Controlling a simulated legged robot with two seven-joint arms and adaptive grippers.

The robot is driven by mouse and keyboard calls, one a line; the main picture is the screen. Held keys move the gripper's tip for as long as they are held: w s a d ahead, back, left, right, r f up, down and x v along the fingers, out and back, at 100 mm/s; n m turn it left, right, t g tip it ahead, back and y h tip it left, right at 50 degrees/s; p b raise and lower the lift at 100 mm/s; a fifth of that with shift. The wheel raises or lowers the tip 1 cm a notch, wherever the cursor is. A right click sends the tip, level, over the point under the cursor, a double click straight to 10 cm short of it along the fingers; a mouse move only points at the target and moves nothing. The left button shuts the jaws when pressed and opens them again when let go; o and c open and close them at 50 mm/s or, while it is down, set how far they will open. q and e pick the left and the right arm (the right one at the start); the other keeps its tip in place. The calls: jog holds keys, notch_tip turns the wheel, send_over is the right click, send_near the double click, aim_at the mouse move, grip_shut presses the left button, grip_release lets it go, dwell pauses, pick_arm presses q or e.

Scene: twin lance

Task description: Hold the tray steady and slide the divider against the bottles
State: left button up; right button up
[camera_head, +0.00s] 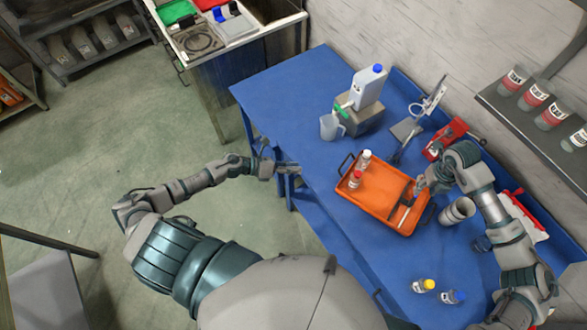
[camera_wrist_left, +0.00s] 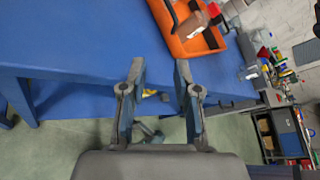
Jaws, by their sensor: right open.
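The orange tray (camera_head: 373,202) lies on the blue table, with two small red-and-white bottles, a far bottle (camera_head: 365,158) and a near bottle (camera_head: 355,179), standing at its left end. The divider (camera_head: 401,210) appears as a dark strip across the tray's right part, apart from the bottles. My right gripper (camera_head: 418,187) is open over the tray's right end by the divider; contact is unclear. My left gripper (camera_head: 292,168) is open and empty at the table's front edge, left of the tray. In the left wrist view its fingers (camera_wrist_left: 160,70) are apart, below the tray (camera_wrist_left: 198,45).
A jug (camera_head: 331,127) and a white canister (camera_head: 368,88) on a box stand behind the tray. A red case (camera_head: 447,138) and a metal cup (camera_head: 458,211) are near my right arm. The table left of the tray is clear.

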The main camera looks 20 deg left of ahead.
aim_at(337, 181)
pick_arm(q)
jog(key=w+d+f, duration=0.1)
jog(key=w+d, duration=0.1)
jog(key=d, duration=0.3)
jog(key=w+d+f+m, duration=0.1)
jog(key=w+d+f, duration=0.1)
jog(key=d, duration=0.3)
jog(key=w+d+f+m+g, duration=0.1)
jog(key=w+d, duration=0.1)
jog(key=d, duration=0.3)
jog(key=shift+w+d+f, duration=0.1)
jog(key=shift+d+f, duration=0.05)
jog(key=shift+d, duration=0.1)
grip_shut()
pick_arm(e)
jog(key=shift+s, duration=0.1)
pick_arm(q)
jog(key=shift+s+f, duration=0.15)
jog(key=shift+s, duration=0.05)
pick_arm(e)
jog(key=o, duration=0.3)
jog(key=shift+a, duration=0.1)
